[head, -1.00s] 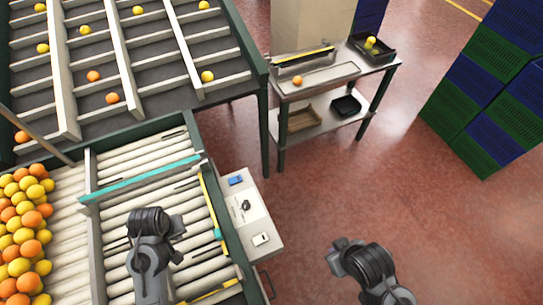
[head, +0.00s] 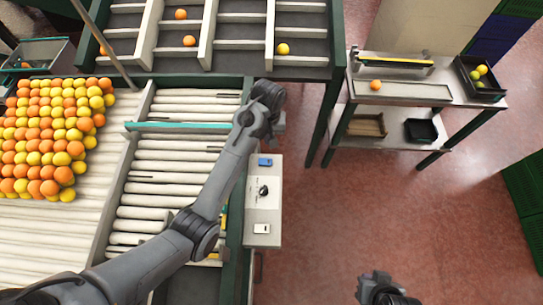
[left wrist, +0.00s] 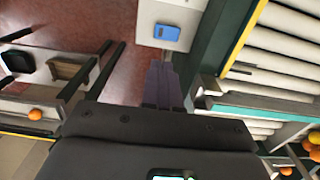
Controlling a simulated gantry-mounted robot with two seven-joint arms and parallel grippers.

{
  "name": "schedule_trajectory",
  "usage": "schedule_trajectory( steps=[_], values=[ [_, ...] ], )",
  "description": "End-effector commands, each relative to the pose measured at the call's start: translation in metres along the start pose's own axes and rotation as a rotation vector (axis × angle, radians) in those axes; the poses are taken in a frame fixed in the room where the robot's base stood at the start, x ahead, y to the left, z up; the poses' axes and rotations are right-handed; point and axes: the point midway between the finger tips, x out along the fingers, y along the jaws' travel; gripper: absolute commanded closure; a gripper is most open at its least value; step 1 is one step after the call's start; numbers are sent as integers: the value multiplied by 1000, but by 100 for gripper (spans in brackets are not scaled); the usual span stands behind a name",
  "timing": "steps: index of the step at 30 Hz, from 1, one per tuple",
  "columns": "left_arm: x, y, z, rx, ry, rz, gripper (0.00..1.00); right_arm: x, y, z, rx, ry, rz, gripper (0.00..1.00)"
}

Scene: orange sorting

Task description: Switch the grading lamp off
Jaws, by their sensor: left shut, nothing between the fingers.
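A pale control panel (head: 265,212) runs along the right side of the roller table. It carries a blue rocker-like part (head: 265,162) at the far end, a dark knob (head: 263,190) in the middle and a white part (head: 262,228) at the near end. I cannot tell from the labels which one works the lamp. My left gripper (left wrist: 165,85) is shut and empty, just short of the blue part (left wrist: 167,32) in the left wrist view, apart from it. In the head view my left wrist hides most of its fingers. Only a piece of my right arm's end shows, bottom right; its fingers are unclear.
Roller table (head: 170,170) with many oranges and yellow fruit lies left. A sorting rack (head: 230,60) stands behind. A side table (head: 400,115) at the right holds a yellow-and-black bar (head: 395,62), one orange and a black tray (head: 478,88). The red floor is open.

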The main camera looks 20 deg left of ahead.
Motion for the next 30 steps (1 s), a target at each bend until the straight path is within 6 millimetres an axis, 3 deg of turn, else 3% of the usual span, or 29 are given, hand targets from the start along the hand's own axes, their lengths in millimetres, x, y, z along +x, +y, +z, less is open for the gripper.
schedule_trajectory(
  steps=[5,10,24,30],
  values=[
    [4,0,0,0,0,0,100,-1,0,0,0,0,0,100],
    [20,0,1,0,-3,-1,100,-6,0,-2,0,0,0,100],
    [103,-1,1,2,-2,-2,100,-20,3,-6,-9,-2,8,100],
    [127,0,0,1,0,-1,100,-23,3,-7,-8,-1,7,100]
  ],
)
